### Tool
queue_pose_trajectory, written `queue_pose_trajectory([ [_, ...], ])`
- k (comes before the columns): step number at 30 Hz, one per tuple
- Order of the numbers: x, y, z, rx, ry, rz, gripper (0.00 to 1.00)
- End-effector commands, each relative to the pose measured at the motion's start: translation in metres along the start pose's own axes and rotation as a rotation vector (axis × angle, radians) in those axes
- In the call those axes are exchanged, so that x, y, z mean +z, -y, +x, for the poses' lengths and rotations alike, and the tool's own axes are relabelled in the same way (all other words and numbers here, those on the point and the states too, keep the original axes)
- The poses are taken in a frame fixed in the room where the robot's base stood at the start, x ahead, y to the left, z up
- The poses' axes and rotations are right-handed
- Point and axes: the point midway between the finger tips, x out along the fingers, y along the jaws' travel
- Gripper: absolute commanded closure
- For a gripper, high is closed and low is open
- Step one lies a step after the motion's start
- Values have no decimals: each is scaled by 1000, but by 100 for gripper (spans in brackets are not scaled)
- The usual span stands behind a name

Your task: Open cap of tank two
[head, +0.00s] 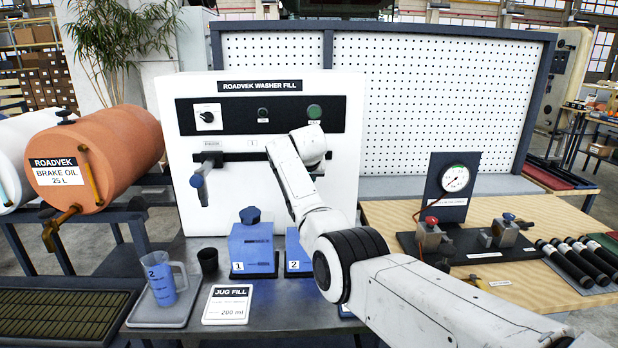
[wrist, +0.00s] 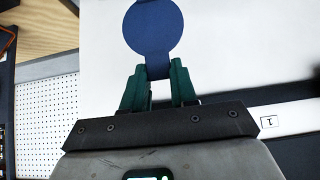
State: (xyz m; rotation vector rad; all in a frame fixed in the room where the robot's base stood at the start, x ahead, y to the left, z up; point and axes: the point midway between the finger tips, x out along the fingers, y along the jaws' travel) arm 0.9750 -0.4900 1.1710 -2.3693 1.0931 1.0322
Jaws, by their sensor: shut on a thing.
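Tank two (head: 296,257), a blue box marked 2, stands on the grey bench in the head view. My arm crosses in front of its top and right side, so its cap spot is hidden. My gripper (wrist: 159,88) has green fingers, shut on the narrow neck of a flat blue round piece (wrist: 153,27) in the wrist view. The piece stands out against a white surface. I cannot tell whether it is tank two's cap or a lever paddle. In the head view the gripper is hidden behind my arm near the white washer-fill panel.
Tank one (head: 254,253) has its blue cap (head: 250,215) on. A jug (head: 165,278) stands on a tray at left, beside a small black cup (head: 208,262). A blue-ended lever (head: 198,180) hangs from the white panel (head: 240,185). A gauge stand (head: 452,184) is at right.

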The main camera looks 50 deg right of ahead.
Motion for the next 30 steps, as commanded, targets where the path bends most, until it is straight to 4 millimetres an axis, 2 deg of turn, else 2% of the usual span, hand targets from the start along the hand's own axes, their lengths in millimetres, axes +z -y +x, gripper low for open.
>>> queue_pose_trajectory([
  [1,-9,0,-5,-1,2,1,100],
  [2,-9,0,-5,-1,11,1,100],
  [13,-9,0,-2,-1,89,1,100],
  [30,-10,0,-2,-1,100,2,100],
])
